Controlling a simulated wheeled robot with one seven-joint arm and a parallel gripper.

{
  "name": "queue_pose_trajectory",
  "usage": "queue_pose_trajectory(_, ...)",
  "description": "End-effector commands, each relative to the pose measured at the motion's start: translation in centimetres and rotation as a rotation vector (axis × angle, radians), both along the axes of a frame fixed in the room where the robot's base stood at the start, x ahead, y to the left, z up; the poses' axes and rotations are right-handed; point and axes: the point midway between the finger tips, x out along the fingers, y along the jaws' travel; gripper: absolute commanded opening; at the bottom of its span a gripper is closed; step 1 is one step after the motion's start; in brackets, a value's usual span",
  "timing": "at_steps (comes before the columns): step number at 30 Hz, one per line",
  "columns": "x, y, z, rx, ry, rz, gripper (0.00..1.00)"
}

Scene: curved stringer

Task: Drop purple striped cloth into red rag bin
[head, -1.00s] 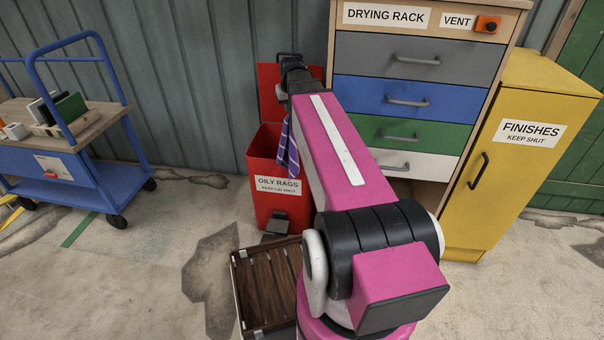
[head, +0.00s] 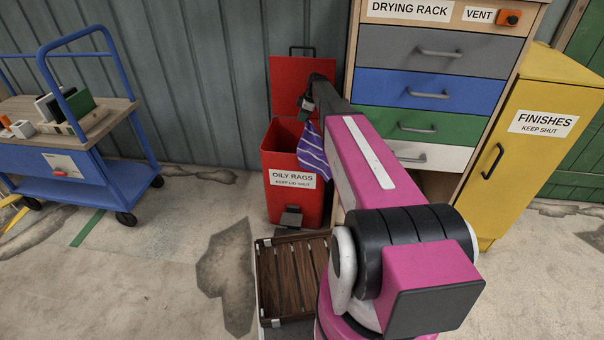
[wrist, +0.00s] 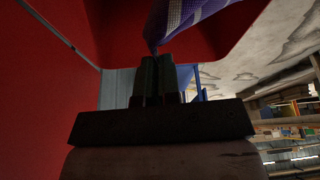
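The purple striped cloth (head: 312,150) hangs from my gripper (head: 306,104) at the right side of the red rag bin's mouth. In the wrist view my gripper's fingers (wrist: 158,78) are together with the cloth (wrist: 185,18) pinched at their tips. The red rag bin (head: 279,205) is labelled OILY RAGS, and its lid (head: 291,78) stands open against the wall. In the head view the cloth overlaps the bin's right rim; whether it touches the rim I cannot tell. My forearm hides part of the bin's right side.
The drying rack (head: 435,92) and yellow finishes cabinet (head: 535,140) stand to the right. A blue cart (head: 100,185) is at left. Floor between cart and bin is clear.

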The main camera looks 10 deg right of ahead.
Motion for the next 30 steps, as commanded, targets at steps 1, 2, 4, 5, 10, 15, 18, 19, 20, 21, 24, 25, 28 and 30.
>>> queue_pose_trajectory(1, 1.3, 0.3, -1.0, 0.0, 0.003, 0.059, 0.0)
queue_pose_trajectory(2, 1.5, 0.4, -1.4, 0.0, 0.002, 0.09, 0.0)
queue_pose_trajectory(4, 2.0, 0.7, -2.2, 0.0, 0.001, 0.154, 0.0)
queue_pose_trajectory(5, 2.2, 0.8, -2.5, 0.0, 0.001, 0.177, 0.0)
queue_pose_trajectory(10, 2.6, 1.1, -3.3, -0.001, -0.001, 0.24, 0.0)
queue_pose_trajectory(15, 2.5, 1.1, -4.0, -0.002, -0.001, 0.244, 0.0)
queue_pose_trajectory(18, 2.5, 1.1, -4.8, -0.002, 0.0, 0.244, 0.0)
queue_pose_trajectory(19, 2.5, 1.1, -5.1, -0.002, 0.0, 0.243, 0.0)
queue_pose_trajectory(20, 2.5, 1.1, -5.5, -0.002, 0.0, 0.243, 0.0)
queue_pose_trajectory(21, 2.5, 1.1, -5.9, -0.002, 0.0, 0.243, 0.0)
queue_pose_trajectory(24, 2.5, 1.1, -7.0, -0.002, -0.001, 0.243, 0.0)
queue_pose_trajectory(25, 2.5, 1.1, -7.3, -0.002, -0.001, 0.243, 0.0)
queue_pose_trajectory(28, 2.5, 1.1, -8.3, -0.002, 0.0, 0.243, 0.0)
queue_pose_trajectory(30, 2.5, 1.1, -8.8, -0.002, -0.001, 0.243, 0.0)
